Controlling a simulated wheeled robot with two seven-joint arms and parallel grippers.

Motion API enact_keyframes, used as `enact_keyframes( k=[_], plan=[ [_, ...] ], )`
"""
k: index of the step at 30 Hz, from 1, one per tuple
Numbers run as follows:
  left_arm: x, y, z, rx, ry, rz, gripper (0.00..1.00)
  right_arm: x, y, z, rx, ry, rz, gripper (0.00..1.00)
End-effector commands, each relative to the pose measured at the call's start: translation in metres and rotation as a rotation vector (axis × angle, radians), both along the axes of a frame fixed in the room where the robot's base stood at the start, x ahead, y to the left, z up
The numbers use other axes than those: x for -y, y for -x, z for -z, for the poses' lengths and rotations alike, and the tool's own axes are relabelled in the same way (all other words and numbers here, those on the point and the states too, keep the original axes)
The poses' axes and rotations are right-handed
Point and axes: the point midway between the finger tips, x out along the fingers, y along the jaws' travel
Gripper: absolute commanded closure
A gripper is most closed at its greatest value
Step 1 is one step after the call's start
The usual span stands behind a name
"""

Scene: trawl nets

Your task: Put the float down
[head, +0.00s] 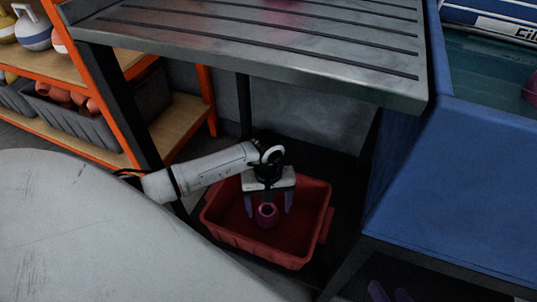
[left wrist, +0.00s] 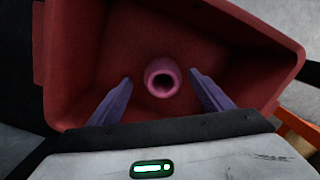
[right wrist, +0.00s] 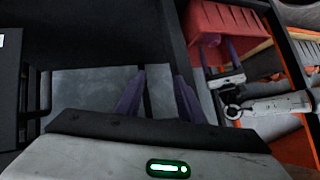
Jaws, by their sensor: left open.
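A pink float (head: 266,214) with a round hole in its top is inside the red crate (head: 262,255). In the left wrist view the float (left wrist: 162,78) lies between and slightly beyond the fingertips, with a gap on each side, and seems to rest on the crate floor. My left gripper (head: 268,206) points down into the crate, its purple fingers open around the float without touching it. My right gripper (right wrist: 160,80) is open and empty, away from the crate; its fingertips (head: 390,291) show at the bottom of the head view.
A slatted metal table (head: 270,45) stands above and behind the crate, with a dark leg at left. A blue bin or tank (head: 450,180) is at right. An orange-framed shelf (head: 110,150) with tubs and floats is at back left.

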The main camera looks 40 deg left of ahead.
Motion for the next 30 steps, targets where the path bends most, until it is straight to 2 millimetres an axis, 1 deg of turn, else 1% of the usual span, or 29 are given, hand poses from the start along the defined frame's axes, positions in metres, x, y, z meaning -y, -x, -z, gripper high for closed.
enact_keyframes(
  k=[1,6,9,13,16,19,30],
  plan=[
    [-0.003,-0.003,-0.017,0.007,-0.004,0.001,0.27,0.002,0.002,0.002,-0.019,0.018,0.0,0.65],
    [-0.004,-0.004,-0.058,0.007,-0.004,0.002,0.27,0.01,0.004,0.009,-0.052,0.071,0.0,0.65],
    [-0.005,-0.005,-0.079,0.007,-0.004,0.002,0.27,0.015,0.006,0.014,-0.07,0.099,0.001,0.65],
    [-0.005,-0.005,-0.1,0.005,-0.003,0.001,0.27,0.02,0.008,0.023,-0.094,0.13,0.001,0.65],
    [-0.005,-0.004,-0.11,0.004,-0.003,0.001,0.27,0.023,0.009,0.028,-0.105,0.145,0.0,0.65],
    [-0.005,-0.004,-0.115,0.002,-0.003,0.0,0.27,0.024,0.009,0.03,-0.11,0.154,0.0,0.65],
    [-0.005,-0.004,-0.116,0.002,-0.002,0.0,0.27,0.025,0.007,0.03,-0.108,0.157,0.001,0.65]
  ],
)
